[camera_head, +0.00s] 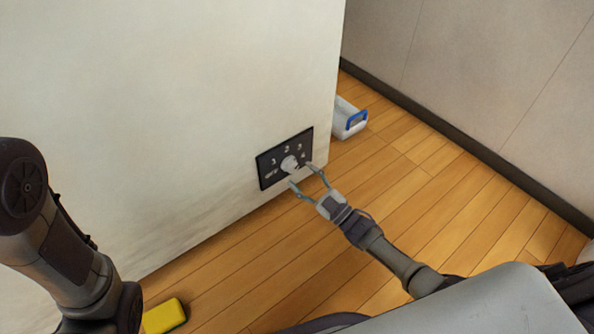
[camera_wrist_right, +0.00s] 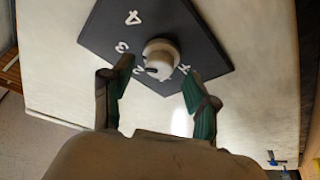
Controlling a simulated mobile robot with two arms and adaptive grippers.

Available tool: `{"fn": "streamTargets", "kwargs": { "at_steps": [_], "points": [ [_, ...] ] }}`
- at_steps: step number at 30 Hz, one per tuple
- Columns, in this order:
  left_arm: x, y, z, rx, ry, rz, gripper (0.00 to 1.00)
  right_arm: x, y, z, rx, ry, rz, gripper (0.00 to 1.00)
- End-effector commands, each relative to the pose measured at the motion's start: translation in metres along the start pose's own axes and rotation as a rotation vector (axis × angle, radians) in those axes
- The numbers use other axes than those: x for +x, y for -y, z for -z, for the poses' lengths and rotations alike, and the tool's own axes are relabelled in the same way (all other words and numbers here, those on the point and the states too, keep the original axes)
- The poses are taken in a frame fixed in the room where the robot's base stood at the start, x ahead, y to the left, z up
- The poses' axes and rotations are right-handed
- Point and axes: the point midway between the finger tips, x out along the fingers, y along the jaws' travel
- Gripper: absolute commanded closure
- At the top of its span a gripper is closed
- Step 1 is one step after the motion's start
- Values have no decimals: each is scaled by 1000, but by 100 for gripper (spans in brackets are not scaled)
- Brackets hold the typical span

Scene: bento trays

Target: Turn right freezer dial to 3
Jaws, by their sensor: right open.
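The freezer (camera_head: 190,90) is the large white body at the left of the head view. Its dark dial panel (camera_head: 266,180) carries white numerals and a pale round dial (camera_head: 289,163). In the wrist view, the dial (camera_wrist_right: 163,52) has a dark pointer mark facing down-left, seemingly near the 2; the exact setting is unclear. The numerals 3 and 4 show on the panel (camera_wrist_right: 190,25) to its left. My right gripper (camera_head: 301,174) is open in front of the panel. In the wrist view, its fingertips (camera_wrist_right: 157,70) are on either side of the dial's lower part, apparently without gripping it.
A white bin with a blue handle (camera_head: 348,119) stands on the wooden floor (camera_head: 410,190) beyond the freezer's corner. A yellow object (camera_head: 164,316) lies on the floor at lower left. A wall (camera_head: 480,75) runs along the right. My left arm is at the left edge.

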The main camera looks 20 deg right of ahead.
Motion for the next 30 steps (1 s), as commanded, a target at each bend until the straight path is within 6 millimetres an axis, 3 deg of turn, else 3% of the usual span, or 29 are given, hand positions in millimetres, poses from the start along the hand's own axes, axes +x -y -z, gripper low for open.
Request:
{"fn": "streamTargets", "kwargs": {
  "at_steps": [6, 12, 18, 30],
  "points": [
    [0, 0, 1, 0, -3, -1, 60, -50, 0, -1, 1, 5, 1, 41],
    [1, 0, 1, 0, -3, -1, 60, -82, 0, -1, 0, 4, -1, 41],
    [1, 0, 1, 0, -3, -2, 60, -93, 0, 0, 0, 2, -1, 41],
    [1, -1, 1, 0, -4, -2, 60, -93, 0, -1, 0, 2, -1, 41]
  ]
}}
